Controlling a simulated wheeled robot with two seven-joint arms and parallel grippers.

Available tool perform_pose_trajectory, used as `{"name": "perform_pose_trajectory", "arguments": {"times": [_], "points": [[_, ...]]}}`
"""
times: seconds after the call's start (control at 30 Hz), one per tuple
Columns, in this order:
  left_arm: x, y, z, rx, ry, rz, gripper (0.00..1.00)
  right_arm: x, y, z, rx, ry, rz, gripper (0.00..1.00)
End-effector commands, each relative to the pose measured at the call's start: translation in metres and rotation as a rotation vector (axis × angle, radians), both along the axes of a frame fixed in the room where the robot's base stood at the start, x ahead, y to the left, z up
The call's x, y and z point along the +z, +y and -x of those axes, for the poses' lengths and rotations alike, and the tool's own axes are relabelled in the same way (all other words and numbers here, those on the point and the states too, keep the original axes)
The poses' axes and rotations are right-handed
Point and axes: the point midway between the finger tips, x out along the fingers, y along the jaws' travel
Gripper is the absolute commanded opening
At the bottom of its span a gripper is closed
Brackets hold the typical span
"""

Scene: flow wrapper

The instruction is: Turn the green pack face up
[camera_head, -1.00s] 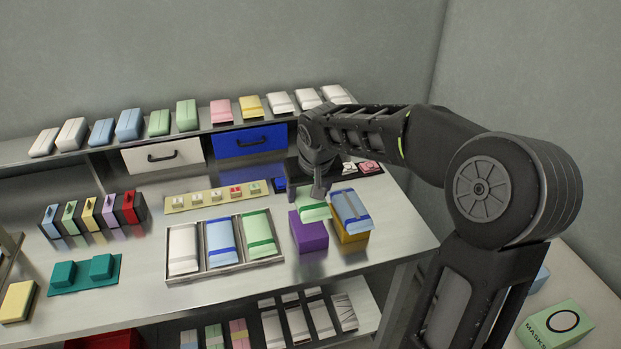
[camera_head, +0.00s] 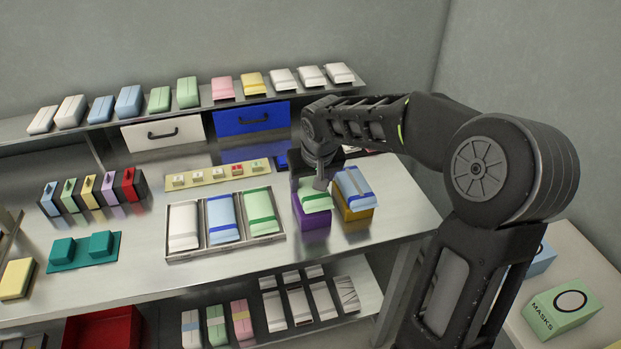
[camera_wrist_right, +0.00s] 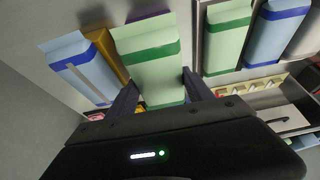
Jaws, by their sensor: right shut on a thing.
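The green pack (camera_head: 315,202), pale green with darker green bands, is at the top of a purple block (camera_head: 313,221). My right gripper (camera_head: 318,184) is shut on it at its far end. In the right wrist view, the green pack (camera_wrist_right: 149,68) lies between the two fingers of my right gripper (camera_wrist_right: 160,93). It shows a plain face with a band near each end and no visible strip along it. I cannot tell whether it touches the block. My left gripper is not in view.
A blue pack (camera_head: 354,186) with a lengthwise strip lies on an orange block (camera_head: 357,213) just right. A three-compartment tray (camera_head: 204,254) with white, blue and green packs stands left. Drawers (camera_head: 250,118) and a shelf of packs are behind. The table's front left is partly clear.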

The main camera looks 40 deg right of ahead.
Motion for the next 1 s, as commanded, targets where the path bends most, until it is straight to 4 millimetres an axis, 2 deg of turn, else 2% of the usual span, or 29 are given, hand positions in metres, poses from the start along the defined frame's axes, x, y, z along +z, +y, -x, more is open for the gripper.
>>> {"name": "perform_pose_trajectory", "arguments": {"times": [0.03,0.23,1.0], "points": [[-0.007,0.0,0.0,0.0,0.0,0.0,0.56,-0.008,0.0,0.0,0.0,0.0,0.0,0.18],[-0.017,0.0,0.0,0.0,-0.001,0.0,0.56,-0.022,0.0,0.0,0.0,0.0,0.0,0.18],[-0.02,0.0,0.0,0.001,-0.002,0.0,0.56,-0.024,0.0,0.0,-0.001,0.0,0.0,0.18]]}}
